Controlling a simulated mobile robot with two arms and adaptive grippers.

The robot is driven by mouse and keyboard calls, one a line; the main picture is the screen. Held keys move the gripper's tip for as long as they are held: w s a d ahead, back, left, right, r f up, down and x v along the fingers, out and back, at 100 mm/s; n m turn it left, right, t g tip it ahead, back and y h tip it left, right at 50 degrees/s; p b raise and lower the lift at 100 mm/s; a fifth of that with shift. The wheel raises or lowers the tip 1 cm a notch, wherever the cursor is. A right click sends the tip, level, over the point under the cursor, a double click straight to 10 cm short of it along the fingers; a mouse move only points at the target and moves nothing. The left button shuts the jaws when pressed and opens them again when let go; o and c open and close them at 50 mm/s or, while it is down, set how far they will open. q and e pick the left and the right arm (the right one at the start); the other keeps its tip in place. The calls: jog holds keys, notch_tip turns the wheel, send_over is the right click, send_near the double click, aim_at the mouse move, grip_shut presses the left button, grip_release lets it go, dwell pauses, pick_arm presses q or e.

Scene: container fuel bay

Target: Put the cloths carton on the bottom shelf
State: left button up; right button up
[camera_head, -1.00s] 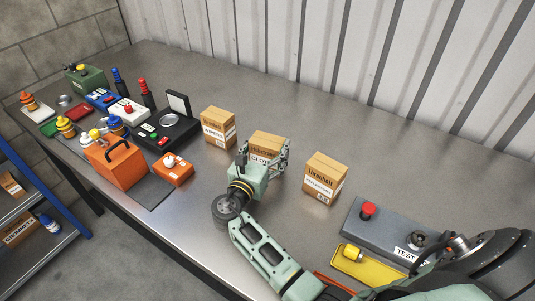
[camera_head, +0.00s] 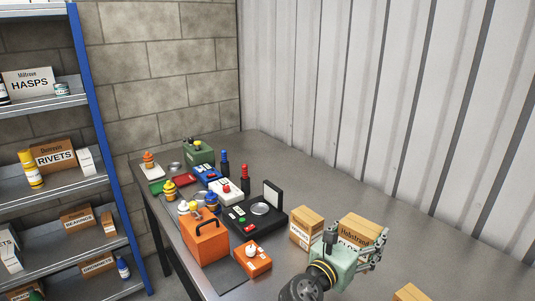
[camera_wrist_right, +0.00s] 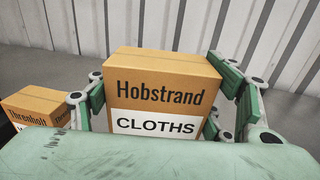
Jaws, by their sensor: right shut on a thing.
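The cloths carton (camera_head: 362,228) is a brown box labelled Hobstrand CLOTHS. It fills the middle of the right wrist view (camera_wrist_right: 165,64), upright. My right gripper (camera_head: 358,248) is shut on it, with a green finger on each side. The carton appears raised above the metal bench, but its underside is hidden. The blue-posted shelving unit stands at the left; its lowest visible shelf (camera_head: 115,287) holds a grommets carton (camera_head: 97,264) and a blue bottle (camera_head: 123,268). The shelf is partly cut by the frame's bottom edge. My left gripper is not in view.
The wipers carton (camera_head: 306,228) stands just left of the held carton. An orange toolbox (camera_head: 205,240), an orange box (camera_head: 252,258) and a black case (camera_head: 250,221) crowd the bench's left part. Another carton (camera_head: 410,293) shows at the bottom edge. A corrugated wall stands behind.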

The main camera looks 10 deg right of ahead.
aim_at(372, 241)
notch_tip(372, 241, up, 7)
jog(key=p, duration=0.5)
jog(key=shift+n+t+y, duration=0.8)
jog(key=shift+t+y, duration=0.1)
jog(key=s+f+b, duration=0.1)
jog(key=s+f, duration=0.1)
jog(key=s+d+f, duration=0.1)
jog(key=s+f, duration=0.1)
jog(key=shift+s+f+b, duration=0.3)
jog(key=shift+f+b, duration=0.05)
jog(key=shift+b, duration=0.05)
jog(key=s+a+f+n+t+y+b, duration=0.2)
jog(key=s+a+f+n+y, duration=0.1)
jog(key=s, duration=0.6)
jog(key=s+a+f+n+t+y+b, duration=0.2)
jog(key=s+a+n+y, duration=0.3)
jog(key=s+a+y, duration=0.3)
jog(key=shift+s+a+f+n+t+y, duration=0.2)
jog(key=shift+s+f+n+t+y, duration=0.1)
jog(key=shift+s+f+t+y, duration=0.25)
jog(key=shift+w+f, duration=0.1)
jog(key=shift+w+d, duration=0.1)
